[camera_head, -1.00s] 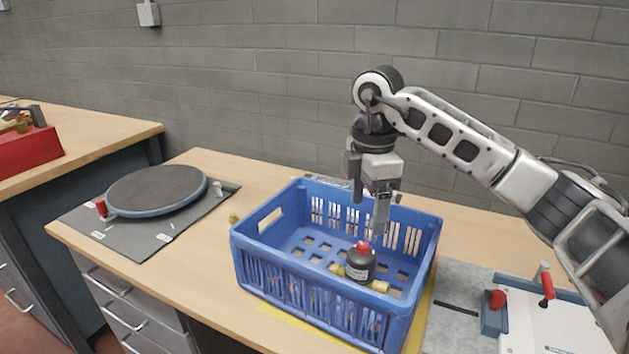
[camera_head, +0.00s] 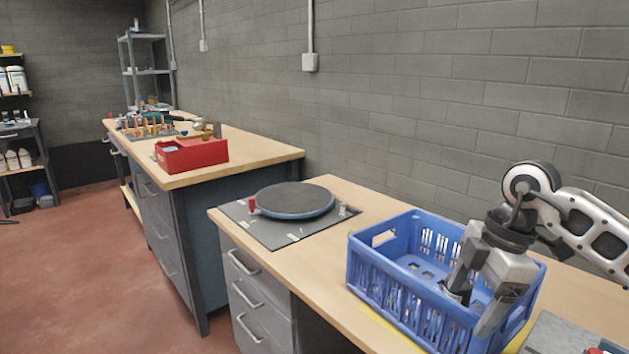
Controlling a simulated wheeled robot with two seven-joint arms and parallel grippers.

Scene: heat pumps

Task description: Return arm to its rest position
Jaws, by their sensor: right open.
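My right arm comes in from the right edge. Its gripper (camera_head: 477,298) points down, open, in front of the right half of the blue crate (camera_head: 372,278), and covers much of the crate's inside. Whether the fingers are inside the crate or above it is hard to tell. A small dark thing (camera_head: 458,291) shows between the fingers; it may be the black bottle in the crate, but it is mostly hidden. My left gripper is not in view.
The crate stands on a wooden bench against a grey wall. A round turntable (camera_head: 294,200) on a grey mat lies left of it. Farther left, another bench carries a red bin (camera_head: 191,154). The red floor at the left is clear.

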